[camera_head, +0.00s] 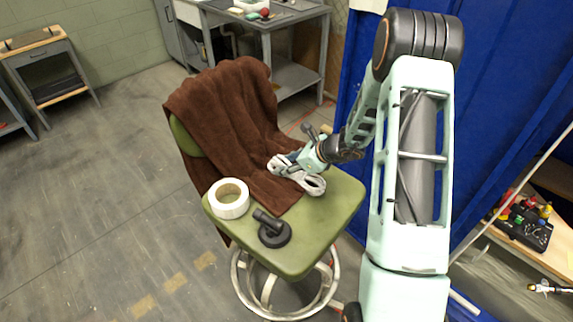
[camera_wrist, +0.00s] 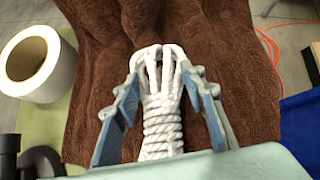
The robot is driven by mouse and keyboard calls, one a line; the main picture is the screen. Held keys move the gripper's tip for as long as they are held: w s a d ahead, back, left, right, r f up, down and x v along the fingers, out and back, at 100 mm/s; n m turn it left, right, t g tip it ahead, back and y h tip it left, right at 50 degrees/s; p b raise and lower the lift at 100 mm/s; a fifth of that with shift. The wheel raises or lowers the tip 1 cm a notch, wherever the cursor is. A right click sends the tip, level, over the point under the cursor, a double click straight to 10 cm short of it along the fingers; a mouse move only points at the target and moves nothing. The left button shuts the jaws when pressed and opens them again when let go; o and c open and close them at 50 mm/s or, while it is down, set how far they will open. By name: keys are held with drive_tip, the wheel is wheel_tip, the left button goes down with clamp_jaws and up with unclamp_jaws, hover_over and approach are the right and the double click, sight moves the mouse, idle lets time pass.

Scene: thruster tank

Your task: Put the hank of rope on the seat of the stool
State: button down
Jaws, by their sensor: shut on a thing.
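The hank of rope (camera_head: 309,183) is white, with a wrapped middle and loose loops at its end. My gripper (camera_head: 289,164) is shut on it, over the green seat of the stool (camera_head: 326,215). In the wrist view the rope (camera_wrist: 160,115) lies lengthwise between the two fingers of my gripper (camera_wrist: 165,85), with a brown towel behind it. I cannot tell whether the rope touches the seat or towel. The stool has a green backrest, mostly covered by the towel, and a round metal foot ring.
The brown towel (camera_head: 228,115) drapes over the backrest onto the seat. A white tape roll (camera_head: 229,199) and a black suction-cup-like tool (camera_head: 272,230) occupy the seat's front left. The seat's right front is bare. A blue curtain (camera_head: 490,100) hangs to the right.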

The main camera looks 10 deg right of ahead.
drive_tip(key=shift+s+f+b, duration=0.4)
drive_tip(key=shift+f+b, duration=0.2)
drive_tip(key=shift+f, duration=0.15)
drive_tip(key=c, duration=1.6)
unclamp_jaws()
drive_tip(key=shift+f, duration=0.15)
drive_tip(key=shift+o, duration=1.4)
drive_tip(key=shift+w+f, duration=0.1)
drive_tip(key=shift+w, duration=0.05)
drive_tip(key=shift+o, duration=0.5)
drive_tip(key=shift+w+r, duration=0.1)
drive_tip(key=shift+r, duration=0.1)
drive_tip(key=shift+r, duration=0.1)
drive_tip(key=shift+r+p, duration=0.5)
drive_tip(key=shift+p, duration=0.1)
drive_tip(key=v, duration=1.2)
drive_tip(key=shift+r+p, duration=0.1)
drive_tip(key=shift+p, duration=0.3)
